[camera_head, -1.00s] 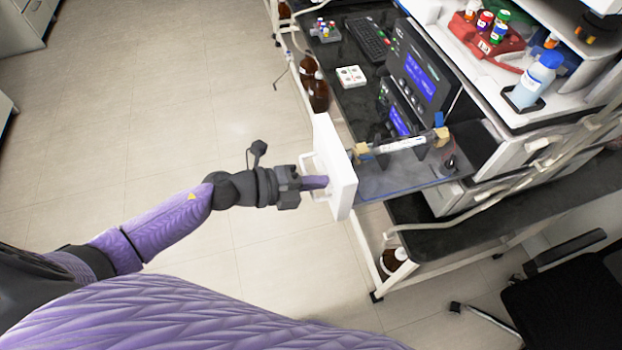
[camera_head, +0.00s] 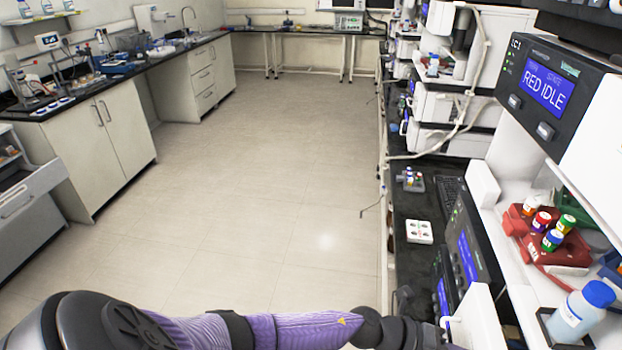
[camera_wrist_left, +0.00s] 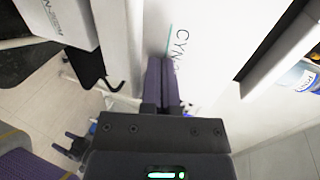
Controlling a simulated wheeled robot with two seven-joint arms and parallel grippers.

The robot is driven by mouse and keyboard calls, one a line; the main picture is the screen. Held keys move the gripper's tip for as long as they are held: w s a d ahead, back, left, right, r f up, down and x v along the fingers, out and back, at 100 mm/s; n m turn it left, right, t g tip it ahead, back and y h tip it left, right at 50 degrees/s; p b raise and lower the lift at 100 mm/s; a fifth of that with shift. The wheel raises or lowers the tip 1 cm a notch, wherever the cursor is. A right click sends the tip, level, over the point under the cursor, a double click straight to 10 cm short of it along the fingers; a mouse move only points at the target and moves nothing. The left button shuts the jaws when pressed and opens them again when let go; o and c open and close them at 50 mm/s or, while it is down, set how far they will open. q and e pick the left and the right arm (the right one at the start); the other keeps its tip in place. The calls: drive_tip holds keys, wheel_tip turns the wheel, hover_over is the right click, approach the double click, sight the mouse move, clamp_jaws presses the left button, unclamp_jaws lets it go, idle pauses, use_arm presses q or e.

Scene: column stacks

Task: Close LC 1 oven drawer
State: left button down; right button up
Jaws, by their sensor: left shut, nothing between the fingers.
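The white front panel of the oven drawer (camera_head: 480,318) stands at the bottom right of the head view, close beside the dark instrument with blue screens. The frame edge cuts it off, so I cannot tell how far in it sits. My left arm comes in along the bottom; its gripper end is beside the panel with the fingertips hidden. In the left wrist view the purple fingers of my left gripper (camera_wrist_left: 161,84) are shut with nothing between them, pointing at a white surface with lettering (camera_wrist_left: 190,40). I cannot tell if they touch it.
The LC 1 unit (camera_head: 555,90) with its display is at the upper right. A red vial rack (camera_head: 545,245) and a blue-capped bottle (camera_head: 583,312) stand at the right. A white tray (camera_head: 419,231) lies on the black bench. The floor (camera_head: 260,200) is clear.

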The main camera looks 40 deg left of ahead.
use_arm(q)
drive_tip(key=w+d, duration=0.2)
drive_tip(key=d, duration=0.1)
drive_tip(key=shift+r, duration=0.1)
drive_tip(key=shift+a, duration=0.1)
idle(0.4)
